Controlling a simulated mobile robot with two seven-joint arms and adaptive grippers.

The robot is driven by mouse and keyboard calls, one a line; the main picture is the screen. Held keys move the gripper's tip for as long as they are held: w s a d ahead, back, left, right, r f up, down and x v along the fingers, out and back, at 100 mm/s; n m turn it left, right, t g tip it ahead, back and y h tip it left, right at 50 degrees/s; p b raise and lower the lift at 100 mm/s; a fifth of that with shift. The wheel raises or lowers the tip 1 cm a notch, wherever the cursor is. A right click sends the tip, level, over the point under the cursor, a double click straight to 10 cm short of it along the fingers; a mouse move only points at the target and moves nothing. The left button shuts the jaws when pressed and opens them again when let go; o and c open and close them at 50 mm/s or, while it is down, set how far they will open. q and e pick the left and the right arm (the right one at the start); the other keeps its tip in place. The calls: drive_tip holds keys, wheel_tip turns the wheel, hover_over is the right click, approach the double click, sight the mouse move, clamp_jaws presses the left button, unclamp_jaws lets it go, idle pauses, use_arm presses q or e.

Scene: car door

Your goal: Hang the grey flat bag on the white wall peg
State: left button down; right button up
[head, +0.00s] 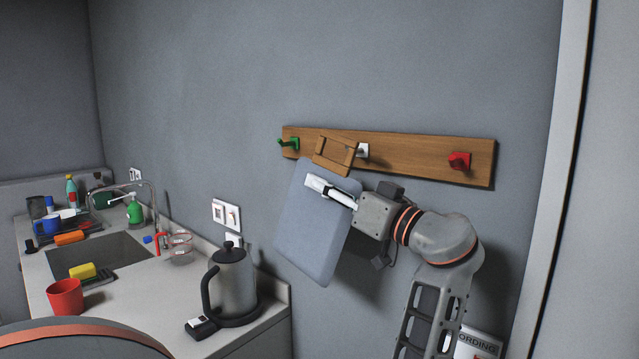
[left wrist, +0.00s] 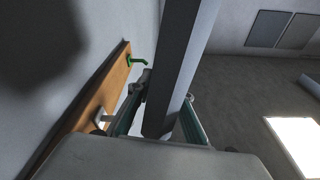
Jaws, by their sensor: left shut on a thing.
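The grey flat bag (head: 316,225) hangs tilted in front of the wall, below the wooden rail, with its brown frame-like handle (head: 335,154) on top. My left gripper (head: 322,187) is shut on the upper part of the bag. The white wall peg (head: 362,151) is at the handle's right edge in the head view; I cannot tell whether the handle is over it or only in front. In the left wrist view the bag (left wrist: 180,60) stands edge-on between the fingers, with the white peg (left wrist: 102,117) to its left. My right gripper is not in view.
The wooden rail (head: 420,156) also carries a green peg (head: 289,144) at left and a red peg (head: 459,161) at right. A kettle (head: 233,280) stands on the counter below left. A sink (head: 100,255), red mug (head: 66,297) and dishes are further left.

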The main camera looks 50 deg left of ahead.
use_arm(q)
drive_tip(key=shift+w, duration=0.5)
drive_tip(key=shift+w+a+p, duration=0.15)
drive_tip(key=shift+w+p, duration=0.4)
drive_tip(key=shift+w, duration=0.35)
drive_tip(key=w+b, duration=0.1)
drive_tip(key=w+f+b, duration=0.1)
drive_tip(key=w, duration=0.1)
drive_tip(key=shift+a+f, duration=0.15)
drive_tip(key=shift+a, duration=0.05)
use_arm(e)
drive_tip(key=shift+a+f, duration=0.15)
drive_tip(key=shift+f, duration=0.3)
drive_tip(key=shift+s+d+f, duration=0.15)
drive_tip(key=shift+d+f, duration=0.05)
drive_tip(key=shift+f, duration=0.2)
